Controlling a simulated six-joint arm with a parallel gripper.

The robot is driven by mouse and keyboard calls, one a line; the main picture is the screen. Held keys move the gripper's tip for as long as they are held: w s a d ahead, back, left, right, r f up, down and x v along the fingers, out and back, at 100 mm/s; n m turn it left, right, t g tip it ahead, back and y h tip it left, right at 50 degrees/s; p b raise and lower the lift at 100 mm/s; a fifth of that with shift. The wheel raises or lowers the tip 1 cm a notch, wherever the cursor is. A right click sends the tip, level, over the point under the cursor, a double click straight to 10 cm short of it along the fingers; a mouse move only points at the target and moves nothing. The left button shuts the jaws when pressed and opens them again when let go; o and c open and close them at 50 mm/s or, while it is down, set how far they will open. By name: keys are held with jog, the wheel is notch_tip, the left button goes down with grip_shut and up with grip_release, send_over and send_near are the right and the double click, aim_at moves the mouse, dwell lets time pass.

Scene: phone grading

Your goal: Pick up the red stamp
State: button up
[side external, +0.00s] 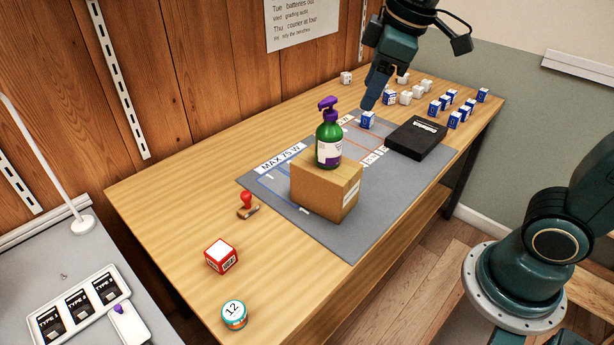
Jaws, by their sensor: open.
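The red stamp (247,204) stands upright on the wooden table, left of the grey mat. It has a red knob handle on a brown base. My gripper (368,104) is at the far part of the mat, well to the right of and behind the stamp. Its fingers point down just above a small blue and white box (367,120). The jaws are open; the gap between them is hard to see from this side. I cannot tell whether they touch the box.
A green bottle with a purple pump (328,140) stands on a cardboard box (325,190) on the grey mat (345,238), right of the stamp. A black case (416,137) and several small blue and white boxes lie at the back right. A red-white cube (221,256) and round tin (234,314) sit nearer.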

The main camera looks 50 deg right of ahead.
jog(key=w+a+f+n+g, duration=0.1)
jog(key=w+a+f+n, duration=0.15)
jog(key=w, duration=0.55)
jog(key=n+g, duration=0.3)
jog(key=n, duration=0.7)
send_over(247, 203)
notch_tip(247, 203, down, 20)
jog(key=shift+w+d, duration=0.15)
jog(key=shift+w, duration=0.3)
jog(key=shift+f, duration=4.25)
jog(key=shift+f, duration=0.15)
jog(key=shift+d+f, duration=0.15)
jog(key=shift+f, duration=2.3)
